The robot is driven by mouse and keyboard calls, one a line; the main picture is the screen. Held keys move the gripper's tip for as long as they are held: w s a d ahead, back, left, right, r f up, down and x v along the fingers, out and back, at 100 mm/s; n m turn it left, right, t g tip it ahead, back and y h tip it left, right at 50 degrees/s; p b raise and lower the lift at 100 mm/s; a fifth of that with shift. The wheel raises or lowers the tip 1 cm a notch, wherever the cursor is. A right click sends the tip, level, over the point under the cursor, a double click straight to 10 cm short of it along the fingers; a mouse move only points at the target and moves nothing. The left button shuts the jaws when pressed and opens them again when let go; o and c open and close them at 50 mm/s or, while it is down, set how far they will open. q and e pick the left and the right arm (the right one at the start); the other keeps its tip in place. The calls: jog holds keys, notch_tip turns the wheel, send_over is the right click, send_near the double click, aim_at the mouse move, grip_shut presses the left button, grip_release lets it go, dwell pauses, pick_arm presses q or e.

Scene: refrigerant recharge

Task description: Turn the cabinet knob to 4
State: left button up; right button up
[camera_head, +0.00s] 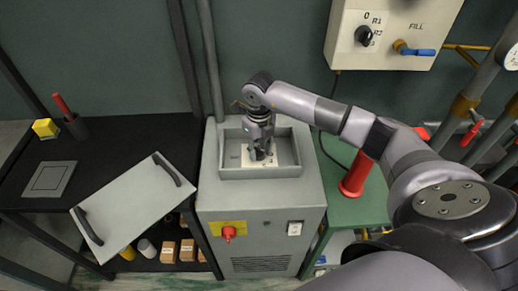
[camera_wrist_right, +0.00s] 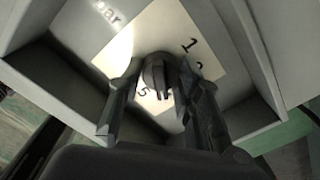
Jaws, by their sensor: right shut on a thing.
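The grey cabinet (camera_head: 262,205) stands in the middle of the head view, with a walled recess in its top. A pale dial plate (camera_head: 246,158) lies on the recess floor. The dark cabinet knob (camera_wrist_right: 155,75) stands on the plate between the fingers of my right gripper (camera_wrist_right: 158,95). My right gripper (camera_head: 262,152) reaches down into the recess and is shut on the knob. The knob's pointer setting cannot be read. My left gripper is not in view.
The recess walls (camera_head: 262,173) surround the gripper closely. A tilted grey panel with two handles (camera_head: 135,210) lies to the left on a black table. A red cylinder (camera_head: 357,175) stands on the green table to the right. A wall box (camera_head: 392,20) carries another knob and a blue lever.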

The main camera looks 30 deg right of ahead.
aim_at(259, 149)
jog(key=o, duration=1.1)
jog(key=shift+o, duration=0.2)
jog(key=shift+r, duration=0.1)
notch_tip(259, 149, up, 12)
